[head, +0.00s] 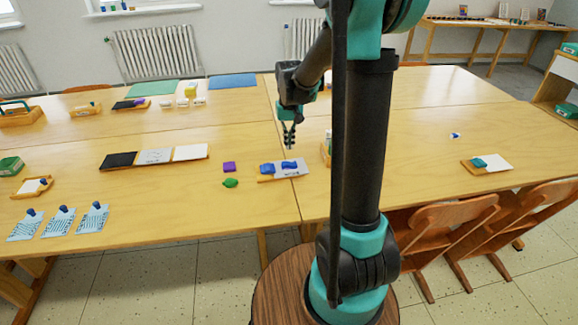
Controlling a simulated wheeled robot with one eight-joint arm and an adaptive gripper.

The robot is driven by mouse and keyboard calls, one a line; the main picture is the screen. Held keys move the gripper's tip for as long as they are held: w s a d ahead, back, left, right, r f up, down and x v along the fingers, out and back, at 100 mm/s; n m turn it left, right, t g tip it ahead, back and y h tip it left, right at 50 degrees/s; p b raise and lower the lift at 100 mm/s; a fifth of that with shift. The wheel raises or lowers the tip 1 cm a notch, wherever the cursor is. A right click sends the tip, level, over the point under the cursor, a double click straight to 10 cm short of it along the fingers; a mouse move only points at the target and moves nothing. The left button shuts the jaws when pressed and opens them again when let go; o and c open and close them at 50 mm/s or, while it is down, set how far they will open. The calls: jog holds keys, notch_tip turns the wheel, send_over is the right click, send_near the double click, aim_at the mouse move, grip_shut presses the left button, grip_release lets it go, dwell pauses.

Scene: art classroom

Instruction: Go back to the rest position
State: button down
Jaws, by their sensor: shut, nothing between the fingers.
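My gripper (289,134) hangs at the end of my arm in the head view, pointing down above the wooden table. Its fingers are shut and nothing shows between them. Below it and slightly left, a small board (292,175) with blue pieces lies on the table, apart from the gripper. My own arm column covers part of the table to the right of the gripper.
Chairs (440,232) stand at the front right. The table's right part is mostly clear.

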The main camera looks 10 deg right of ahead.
dwell(0.3)
jog(key=s+d+f+t, duration=0.1)
jog(key=s, duration=0.6)
jog(key=s+d+f+t, duration=0.1)
jog(key=s+f, duration=0.1)
jog(key=s, duration=0.5)
jog(key=s+d+f+t, duration=0.1)
jog(key=s+d+t, duration=0.1)
jog(key=s, duration=0.6)
jog(key=shift+f, duration=0.15)
